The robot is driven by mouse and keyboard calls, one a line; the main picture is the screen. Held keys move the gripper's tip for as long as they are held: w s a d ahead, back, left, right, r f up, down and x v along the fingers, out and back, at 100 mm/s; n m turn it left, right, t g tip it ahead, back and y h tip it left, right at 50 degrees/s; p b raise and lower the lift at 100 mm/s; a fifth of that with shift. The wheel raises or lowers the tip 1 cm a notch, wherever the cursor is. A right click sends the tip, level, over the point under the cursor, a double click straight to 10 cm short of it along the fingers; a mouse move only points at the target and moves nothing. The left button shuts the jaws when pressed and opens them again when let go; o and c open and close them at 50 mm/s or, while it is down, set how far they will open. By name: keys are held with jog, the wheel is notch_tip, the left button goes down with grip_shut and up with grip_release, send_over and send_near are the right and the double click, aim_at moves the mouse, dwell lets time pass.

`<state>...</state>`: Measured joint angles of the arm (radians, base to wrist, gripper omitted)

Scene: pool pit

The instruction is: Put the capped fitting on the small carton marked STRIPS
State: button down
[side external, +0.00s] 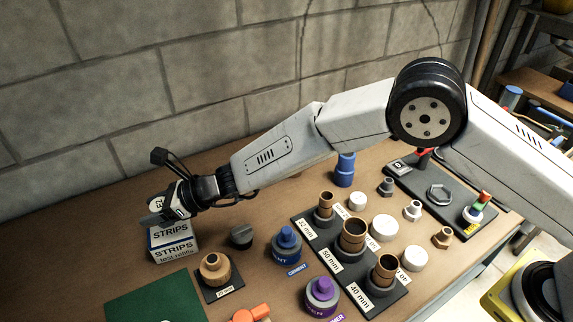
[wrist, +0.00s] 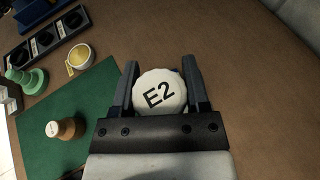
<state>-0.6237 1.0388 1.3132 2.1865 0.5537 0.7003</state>
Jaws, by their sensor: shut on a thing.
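The capped fitting (wrist: 160,92) has a white ridged cap marked E2. In the wrist view it sits between the two dark fingers of my gripper (wrist: 162,86), which is shut on it. The fitting's lower body is hidden under the cap. In the side view my gripper (side external: 166,211) is at the left, directly over the small white-and-blue carton (side external: 175,251) marked STRIPS, with the fitting low above its top. I cannot tell whether the fitting touches the carton. The wrist view hides most of the carton behind the fitting and fingers.
A green mat (side external: 155,304) lies in front of the carton. A brass fitting (side external: 214,268), a dark cap (side external: 241,236) and a blue-topped CEMENT pot (side external: 287,243) stand to the right. A black holder (side external: 349,262) carries several brown pipe pieces. A block wall is behind.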

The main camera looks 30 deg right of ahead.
aim_at(163, 232)
jog(key=shift+w+a+f, duration=0.2)
jog(key=shift+f, duration=0.15)
jog(key=shift+w+a+f, duration=0.1)
jog(key=shift+w+f, duration=0.05)
jog(key=shift+f, duration=1.65)
jog(key=shift+f, duration=0.1)
jog(key=shift+c, duration=0.3)
grip_release()
